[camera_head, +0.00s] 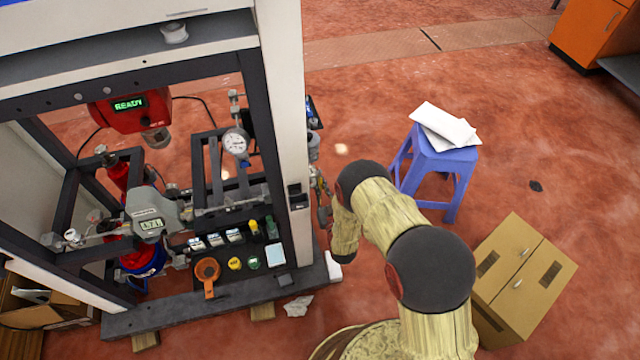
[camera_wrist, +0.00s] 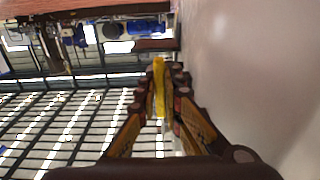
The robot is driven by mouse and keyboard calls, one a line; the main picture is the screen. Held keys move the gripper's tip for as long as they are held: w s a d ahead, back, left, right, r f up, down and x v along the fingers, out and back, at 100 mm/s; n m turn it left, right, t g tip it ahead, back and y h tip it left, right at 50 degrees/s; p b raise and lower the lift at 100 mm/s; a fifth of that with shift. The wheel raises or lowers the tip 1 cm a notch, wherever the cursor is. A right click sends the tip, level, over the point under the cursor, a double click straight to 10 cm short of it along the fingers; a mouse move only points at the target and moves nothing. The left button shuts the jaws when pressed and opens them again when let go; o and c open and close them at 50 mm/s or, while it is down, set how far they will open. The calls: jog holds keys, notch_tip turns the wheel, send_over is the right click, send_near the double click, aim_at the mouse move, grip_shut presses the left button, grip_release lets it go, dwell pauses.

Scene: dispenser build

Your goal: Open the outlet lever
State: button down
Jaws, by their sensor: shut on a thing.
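The outlet lever (camera_wrist: 159,88) shows in the wrist view as a narrow yellow bar between the two fingers. My gripper (camera_wrist: 163,100) is shut on it, one finger on each side. The lever's mounting and its angle cannot be made out. In the head view my gripper (camera_head: 324,208) is at the right side of the dispenser's white post (camera_head: 285,120), beside small metal fittings. The lever cannot be picked out in the head view, where my arm and the post crowd that spot.
The dispenser frame carries a red READY display (camera_head: 128,108), a dial gauge (camera_head: 235,143) and a grey digital meter (camera_head: 149,222). A blue stool (camera_head: 440,160) with papers and a cardboard box (camera_head: 520,280) stand right of my arm. Red floor is open beyond the stool.

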aim_at(321, 185)
dwell(0.3)
jog(key=g+p, duration=0.1)
jog(key=p, duration=0.1)
jog(key=s+g+p, duration=0.1)
jog(key=r+p, duration=0.1)
jog(key=p, duration=0.1)
jog(key=shift+s+d+r+g+h+p, duration=0.1)
jog(key=shift+s+d+g+h+p, duration=0.1)
jog(key=shift+s+g+h+p, duration=0.15)
jog(key=g+p, duration=0.1)
jog(key=p, duration=0.1)
jog(key=s+g+h+p, duration=0.1)
jog(key=p, duration=0.1)
jog(key=shift+s+d+r+g, duration=0.15)
jog(key=shift+d+r+g, duration=0.05)
jog(key=shift+r+g, duration=0.1)
jog(key=s+d+r+g+h+p, duration=0.1)
jog(key=s+r+g+h+p, duration=0.2)
jog(key=g+p, duration=0.8)
notch_tip(321, 185, up, 2)
jog(key=p, duration=0.2)
jog(key=shift+s+p, duration=0.2)
jog(key=shift+p, duration=0.2)
jog(key=shift+g, duration=0.35)
jog(key=shift+r+b, duration=0.3)
jog(key=shift+r, duration=0.05)
